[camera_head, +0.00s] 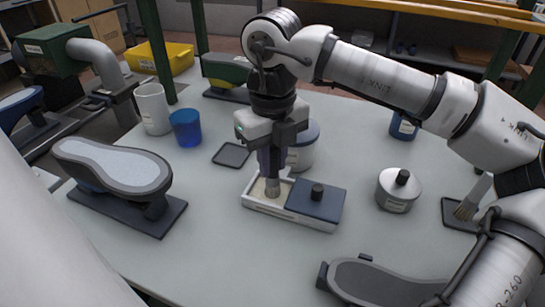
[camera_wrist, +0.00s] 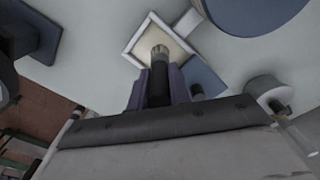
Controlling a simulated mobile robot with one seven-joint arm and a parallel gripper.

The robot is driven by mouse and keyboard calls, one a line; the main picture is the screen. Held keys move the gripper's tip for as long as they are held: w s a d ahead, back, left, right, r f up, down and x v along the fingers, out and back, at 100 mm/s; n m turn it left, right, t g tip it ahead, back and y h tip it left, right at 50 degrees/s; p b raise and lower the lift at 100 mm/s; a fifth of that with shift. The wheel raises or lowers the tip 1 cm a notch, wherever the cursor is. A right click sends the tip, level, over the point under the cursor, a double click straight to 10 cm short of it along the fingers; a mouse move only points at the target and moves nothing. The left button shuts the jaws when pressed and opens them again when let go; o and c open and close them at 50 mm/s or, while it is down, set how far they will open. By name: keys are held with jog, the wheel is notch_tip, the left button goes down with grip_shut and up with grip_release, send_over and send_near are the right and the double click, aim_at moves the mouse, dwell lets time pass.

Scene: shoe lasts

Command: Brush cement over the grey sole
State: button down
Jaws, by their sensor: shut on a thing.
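My gripper (camera_head: 272,152) is shut on an upright brush (camera_head: 272,188), bristles down. The bristles are in the open left part of a white tray (camera_head: 262,208), over a cream-coloured filling; whether they touch it I cannot tell. In the wrist view the brush (camera_wrist: 160,54) stands between my purple fingers (camera_wrist: 156,92), above the tray (camera_wrist: 132,54). At the left, a grey sole (camera_head: 112,163) faces up on a last on a dark stand (camera_head: 130,213); its middle is pale, with a darker grey border. Another dark grey sole (camera_head: 380,283) lies at the front right, partly hidden by my arm.
A blue lid (camera_head: 316,200) with a black knob covers the tray's right part. A lidded pot (camera_head: 302,150) stands close behind my gripper. A round tin (camera_head: 398,190) and another brush (camera_head: 467,208) are to the right. A blue cup (camera_head: 186,127) and white mug (camera_head: 152,108) stand behind the left sole.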

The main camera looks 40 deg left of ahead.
dwell(0.4)
jog(key=shift+r+p, duration=2.4)
jog(key=shift+r, duration=1.1)
notch_tip(320, 180, up, 12)
jog(key=p, duration=1.1)
jog(key=shift+p, duration=0.4)
jog(key=shift+w+f, duration=0.15)
jog(key=shift+f, duration=0.05)
